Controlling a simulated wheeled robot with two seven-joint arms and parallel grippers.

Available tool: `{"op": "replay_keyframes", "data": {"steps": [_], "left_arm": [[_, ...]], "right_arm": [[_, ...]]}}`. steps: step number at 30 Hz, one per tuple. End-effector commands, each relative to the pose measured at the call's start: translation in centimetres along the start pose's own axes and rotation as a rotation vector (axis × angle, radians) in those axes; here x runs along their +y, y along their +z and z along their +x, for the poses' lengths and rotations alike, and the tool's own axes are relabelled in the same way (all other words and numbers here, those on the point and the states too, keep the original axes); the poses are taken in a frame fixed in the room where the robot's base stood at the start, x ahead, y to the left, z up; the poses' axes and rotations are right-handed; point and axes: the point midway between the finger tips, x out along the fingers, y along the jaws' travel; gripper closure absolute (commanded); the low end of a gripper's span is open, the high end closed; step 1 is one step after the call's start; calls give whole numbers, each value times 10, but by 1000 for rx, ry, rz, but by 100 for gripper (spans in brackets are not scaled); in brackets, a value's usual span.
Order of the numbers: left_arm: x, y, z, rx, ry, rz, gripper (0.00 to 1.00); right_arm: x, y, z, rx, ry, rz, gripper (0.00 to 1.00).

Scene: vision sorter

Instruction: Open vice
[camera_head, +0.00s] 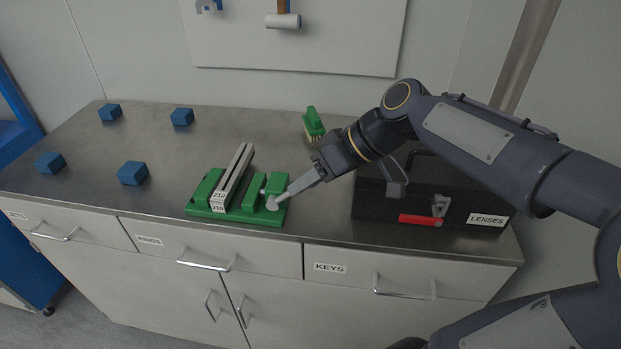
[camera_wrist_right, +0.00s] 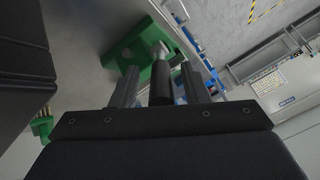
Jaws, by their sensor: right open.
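The green vice (camera_head: 238,212) stands on the steel bench top near its front edge. Two pale parallel bars (camera_head: 233,172) with number labels sit between its jaws. A round pale knob (camera_head: 272,203) is at the vice's right end. My right gripper (camera_head: 278,200) reaches down from the right to this knob. In the right wrist view the green vice (camera_wrist_right: 130,50) lies ahead, and the open fingers (camera_wrist_right: 160,85) stand on either side of a dark handle (camera_wrist_right: 160,84). I cannot tell whether they touch it. My left gripper is not in view.
Several blue blocks (camera_head: 132,173) lie on the left of the bench. A green brush (camera_head: 313,124) stands behind the gripper. A black box (camera_head: 375,205) labelled LENSES is at the right, with a red-handled tool on its front. Drawers with handles (camera_head: 207,262) are below.

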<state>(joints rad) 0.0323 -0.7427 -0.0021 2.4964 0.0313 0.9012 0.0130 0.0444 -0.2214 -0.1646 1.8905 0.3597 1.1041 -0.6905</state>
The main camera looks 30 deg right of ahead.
Motion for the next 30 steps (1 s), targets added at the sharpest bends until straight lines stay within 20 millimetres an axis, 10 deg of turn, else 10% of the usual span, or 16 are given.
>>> {"op": "replay_keyframes", "data": {"steps": [15,30], "left_arm": [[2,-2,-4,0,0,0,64],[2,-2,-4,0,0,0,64]], "right_arm": [[0,-1,-72,4,2,0,59],[0,0,-78,1,1,1,59]]}}
